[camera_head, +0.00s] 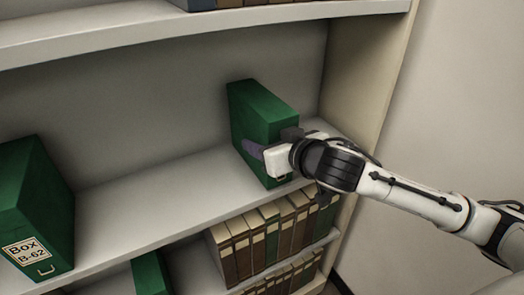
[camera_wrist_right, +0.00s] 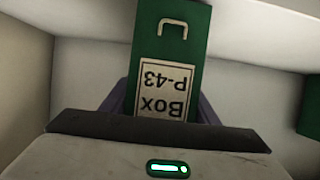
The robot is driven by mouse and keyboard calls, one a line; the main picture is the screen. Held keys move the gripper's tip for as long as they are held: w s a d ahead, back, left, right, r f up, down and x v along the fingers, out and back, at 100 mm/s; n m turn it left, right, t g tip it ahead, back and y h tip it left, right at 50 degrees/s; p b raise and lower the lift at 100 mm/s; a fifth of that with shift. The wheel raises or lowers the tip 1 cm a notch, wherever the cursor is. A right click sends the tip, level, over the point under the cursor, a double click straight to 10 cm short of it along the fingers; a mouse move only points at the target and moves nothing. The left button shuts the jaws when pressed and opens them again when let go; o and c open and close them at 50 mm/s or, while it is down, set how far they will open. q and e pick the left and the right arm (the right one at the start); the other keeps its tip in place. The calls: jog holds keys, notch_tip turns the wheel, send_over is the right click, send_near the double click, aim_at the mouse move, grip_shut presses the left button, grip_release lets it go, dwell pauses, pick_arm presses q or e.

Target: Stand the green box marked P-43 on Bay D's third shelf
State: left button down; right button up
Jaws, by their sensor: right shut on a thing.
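The green box marked P-43 (camera_head: 258,108) is upright at the right end of the middle shelf (camera_head: 150,195), near the side panel. Its lower edge is at or just above the shelf surface; I cannot tell whether it touches. In the wrist view the box (camera_wrist_right: 194,45) shows its handle and its P-43 label, upside down. My right gripper (camera_head: 262,152) is shut on the box, its purple fingers on either side. The gripper hides part of the box's front. My left gripper is not in view. No bay sign shows.
Another green box marked B-62 (camera_head: 35,205) stands on the same shelf at the left, with clear room between. Brown volumes (camera_head: 262,240) and a green box (camera_head: 150,274) fill the shelf below. The shelf above (camera_head: 200,27) overhangs. The side panel (camera_head: 362,75) closes the right.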

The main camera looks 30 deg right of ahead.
jog(key=shift+w+f, duration=0.15)
jog(key=shift+w, duration=0.15)
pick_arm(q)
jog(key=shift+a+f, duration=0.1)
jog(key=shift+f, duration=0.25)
pick_arm(e)
jog(key=o, duration=1.6)
jog(key=shift+f, duration=0.15)
jog(key=shift+c, duration=0.2)
